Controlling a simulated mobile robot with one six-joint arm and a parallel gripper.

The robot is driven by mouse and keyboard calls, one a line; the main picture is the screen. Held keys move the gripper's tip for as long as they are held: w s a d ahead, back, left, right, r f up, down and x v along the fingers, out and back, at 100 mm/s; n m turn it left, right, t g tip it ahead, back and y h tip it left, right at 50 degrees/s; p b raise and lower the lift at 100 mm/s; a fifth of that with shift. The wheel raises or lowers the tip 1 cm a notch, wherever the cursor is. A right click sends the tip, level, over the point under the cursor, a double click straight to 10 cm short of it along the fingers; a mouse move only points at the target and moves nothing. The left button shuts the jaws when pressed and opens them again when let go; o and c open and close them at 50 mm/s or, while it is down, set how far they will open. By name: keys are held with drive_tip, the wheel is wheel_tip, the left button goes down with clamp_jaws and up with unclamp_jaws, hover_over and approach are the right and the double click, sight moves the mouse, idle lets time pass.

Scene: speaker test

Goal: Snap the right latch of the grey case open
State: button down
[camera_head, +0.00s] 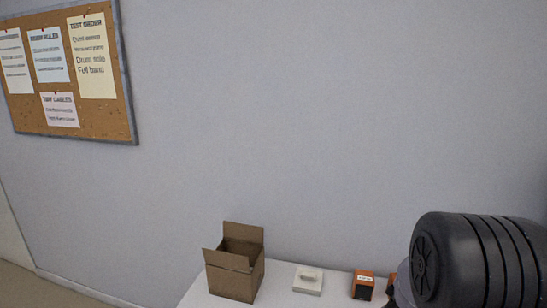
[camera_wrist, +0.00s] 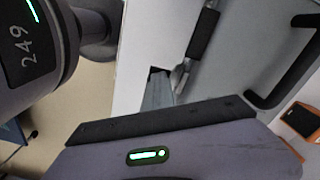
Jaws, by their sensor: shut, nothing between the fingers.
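My gripper (camera_wrist: 159,76) is shut and empty in the wrist view, its fingers showing as one narrow grey piece with a dark tip. Just right of the tip is a metal lever with a black grip (camera_wrist: 205,32), probably a latch. The tip is very close to the lever's metal foot; I cannot tell whether they touch. The grey surface (camera_wrist: 240,55) to its right looks like part of the grey case, with a black bar handle (camera_wrist: 296,62) across it. The rest of the case is hidden or out of frame. I cannot make out the case in the head view.
An open cardboard box (camera_head: 232,282), a small white box with a handle (camera_head: 308,284) and an orange box (camera_head: 362,287) stand on the white table (camera_head: 280,272) by the wall. An orange device (camera_wrist: 302,118) shows at the wrist view's right edge.

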wheel_tip(320, 180, up, 7)
drive_tip(key=s+p, duration=0.2)
drive_tip(key=p, duration=0.2)
drive_tip(key=shift+a+p, duration=0.25)
drive_tip(key=shift+p, duration=0.05)
drive_tip(key=a+r+n+t+b, duration=0.1)
drive_tip(key=a+r+n+t, duration=0.25)
drive_tip(key=r, duration=1.05)
drive_tip(key=s+a+r+n+t+y+b, duration=0.1)
drive_tip(key=s+a+r+n+t+y, duration=0.1)
drive_tip(key=s+a+r+n, duration=0.4)
wheel_tip(320, 180, up, 4)
drive_tip(key=s+n, duration=0.1)
drive_tip(key=s, duration=0.2)
drive_tip(key=shift+a, duration=0.15)
drive_tip(key=shift+w, duration=0.1)
